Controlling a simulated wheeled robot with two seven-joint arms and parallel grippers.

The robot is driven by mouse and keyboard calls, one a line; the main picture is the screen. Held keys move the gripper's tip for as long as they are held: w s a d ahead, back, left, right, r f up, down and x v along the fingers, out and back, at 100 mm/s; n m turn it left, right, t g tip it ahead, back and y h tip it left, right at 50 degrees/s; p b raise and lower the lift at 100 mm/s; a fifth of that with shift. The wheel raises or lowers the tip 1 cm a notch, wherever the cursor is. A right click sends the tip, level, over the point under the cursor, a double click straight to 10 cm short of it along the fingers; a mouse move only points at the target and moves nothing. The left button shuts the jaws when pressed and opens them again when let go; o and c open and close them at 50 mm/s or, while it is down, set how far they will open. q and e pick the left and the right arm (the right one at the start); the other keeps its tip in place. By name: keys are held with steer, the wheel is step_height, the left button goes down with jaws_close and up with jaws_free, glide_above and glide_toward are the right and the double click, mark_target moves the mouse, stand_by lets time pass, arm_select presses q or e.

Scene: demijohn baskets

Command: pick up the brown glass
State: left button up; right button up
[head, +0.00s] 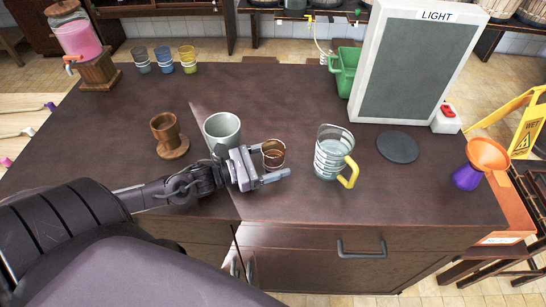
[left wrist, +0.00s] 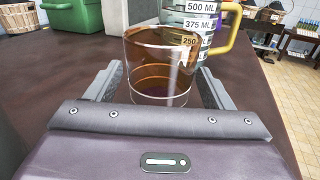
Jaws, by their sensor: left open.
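The brown glass (head: 273,153) stands upright on the dark brown counter, a small clear amber tumbler. My left gripper (head: 275,163) is open, its fingers on either side of the glass. In the left wrist view the glass (left wrist: 160,65) stands between the two spread fingers (left wrist: 158,88), with a small gap visible on the sides. My right gripper is in neither view.
A measuring jug (head: 333,152) with a yellow handle stands just right of the glass. A grey-green cup (head: 222,130) stands close behind my left gripper. A wooden cup on a base (head: 168,136) is farther left. A black disc (head: 398,147) lies right of the jug.

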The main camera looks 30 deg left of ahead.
mark_target(283, 150)
arm_select(q)
steer(key=shift+x, duration=1.15)
steer(key=shift+a, duration=0.1)
steer(key=c, duration=1.2)
steer(key=shift+r, duration=0.25)
steer(key=shift+s+r, duration=0.1)
steer(key=shift+r, duration=1.1)
step_height(283, 150, up, 17)
steer(key=shift+r+p, duration=0.1)
steer(key=shift+p, duration=0.9)
